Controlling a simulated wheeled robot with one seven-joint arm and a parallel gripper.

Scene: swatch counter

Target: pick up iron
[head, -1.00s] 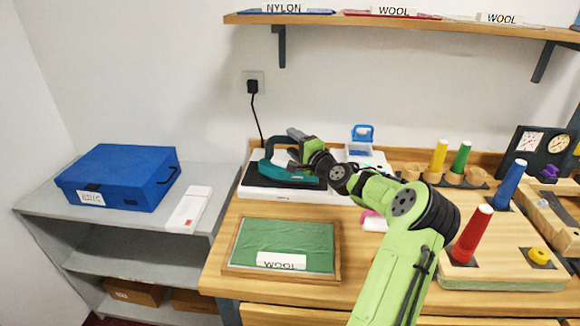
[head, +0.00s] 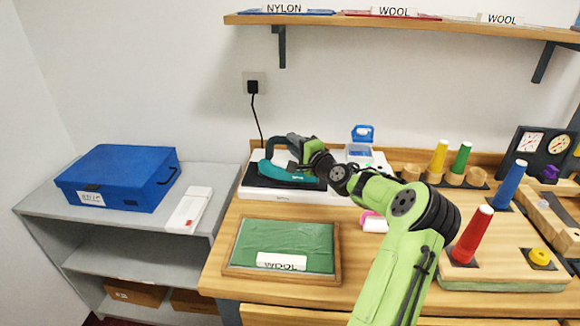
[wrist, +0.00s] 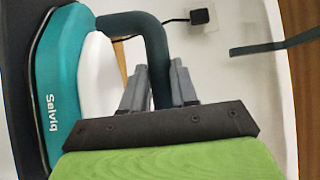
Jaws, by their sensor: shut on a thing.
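The iron (head: 287,172) is teal with a dark handle and sits on the white and black stand (head: 258,187) at the back left of the counter. In the wrist view, the iron (wrist: 66,80) shows its teal body, a white part and the lettering "Selviq". My gripper (head: 295,145) is at the iron's handle. In the wrist view, the two grey fingers of my gripper (wrist: 160,85) stand on either side of the dark handle and are shut on it. The iron's underside is hidden.
A framed green swatch labelled WOOL (head: 303,238) lies in front of the stand. Coloured cones on a wooden board (head: 500,270) stand to the right. A blue box (head: 120,177) is on the grey shelf at left. A power cord runs from the wall socket (head: 253,84).

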